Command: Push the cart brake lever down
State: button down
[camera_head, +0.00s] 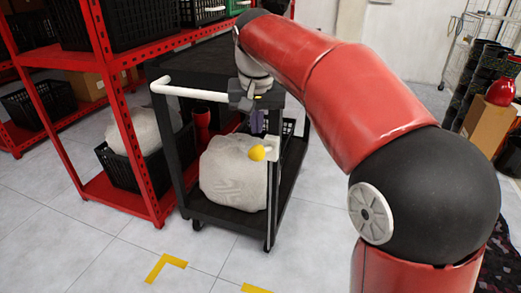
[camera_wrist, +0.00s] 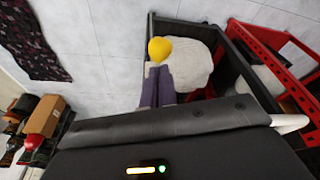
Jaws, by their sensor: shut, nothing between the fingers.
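The black cart (camera_head: 184,150) stands left of the middle in the head view, with a white handle bar (camera_head: 190,92) at its top. A yellow ball-shaped knob (camera_head: 257,154) on a pale mount at the cart's near right post looks like the brake lever's end. My gripper (camera_head: 257,130), with purple fingers, points down just above the knob. In the wrist view, the fingers (camera_wrist: 158,72) are together and empty, and the yellow knob (camera_wrist: 159,48) shows just past their tips. I cannot tell whether they touch. Most of the lever's shaft is hidden.
A pale grey sack (camera_head: 228,178) sits on the cart's lower shelf beside the knob. A red rack (camera_head: 127,130) with black crates stands close on the left. Cardboard boxes (camera_head: 485,128) stand at the far right. The tiled floor in front is clear.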

aim_at(257, 152)
dwell(0.3)
jog(key=b+x, duration=0.5)
jog(key=x, duration=0.1)
jog(key=shift+f+b, duration=0.35)
jog(key=shift+b, duration=0.05)
jog(key=shift+w+f, duration=0.1)
jog(key=shift+f, duration=0.05)
jog(key=shift+s+b+x, duration=0.2)
jog(key=shift+b+x, duration=0.3)
jog(key=shift+x, duration=0.2)
jog(key=shift+s+b+x, duration=0.15)
jog(key=shift+b+x, duration=0.35)
jog(key=shift+x, duration=0.25)
jog(key=shift+s+b+x, duration=0.2)
jog(key=shift+b+x, duration=0.3)
jog(key=shift+x, duration=0.2)
jog(key=shift+f, duration=0.1)
jog(key=s, duration=0.1)
jog(key=s+r, duration=0.1)
jog(key=s, duration=0.1)
